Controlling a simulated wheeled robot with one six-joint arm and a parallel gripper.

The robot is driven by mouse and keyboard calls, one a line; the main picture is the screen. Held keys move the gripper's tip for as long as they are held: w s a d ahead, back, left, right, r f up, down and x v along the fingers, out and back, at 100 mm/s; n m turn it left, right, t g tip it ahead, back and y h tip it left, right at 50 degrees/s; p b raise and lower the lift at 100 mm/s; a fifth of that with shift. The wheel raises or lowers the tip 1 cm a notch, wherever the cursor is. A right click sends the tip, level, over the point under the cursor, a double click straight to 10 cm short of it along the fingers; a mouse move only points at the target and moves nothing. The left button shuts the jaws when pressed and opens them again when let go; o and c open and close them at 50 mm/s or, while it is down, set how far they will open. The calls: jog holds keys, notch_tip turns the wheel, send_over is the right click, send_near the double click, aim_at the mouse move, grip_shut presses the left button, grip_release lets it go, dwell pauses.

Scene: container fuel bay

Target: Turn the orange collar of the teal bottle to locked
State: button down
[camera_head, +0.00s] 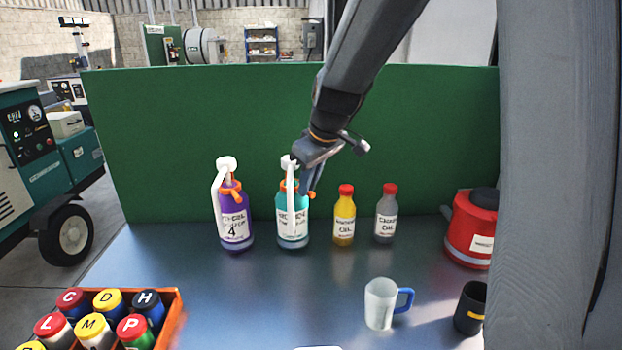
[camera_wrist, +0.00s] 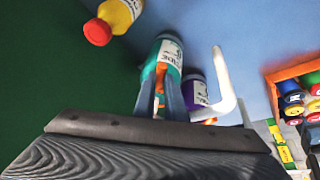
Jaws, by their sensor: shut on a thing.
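The teal bottle (camera_head: 293,223) stands upright on the table in front of the green panel, with a white pump spout and an orange collar (camera_head: 286,184) at its neck. My gripper (camera_head: 308,186) reaches down to the right side of that neck. In the wrist view the two fingers (camera_wrist: 172,98) close on the neck of the teal bottle (camera_wrist: 168,56), and the collar is mostly hidden behind them. The gripper is shut on the orange collar. The lock marks cannot be read.
A purple bottle (camera_head: 233,216) with a white spout stands close on the left. A yellow oil bottle (camera_head: 344,218) and a grey bottle (camera_head: 386,216) stand on the right.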

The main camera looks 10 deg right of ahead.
jog(key=shift+a, duration=0.1)
dwell(0.4)
jog(key=c, duration=1.8)
grip_release()
jog(key=a+b+v, duration=0.1)
jog(key=v, duration=0.6)
jog(key=shift+s+d+r+b, duration=0.2)
jog(key=shift+d+r+b, duration=0.15)
jog(key=shift+d, duration=0.2)
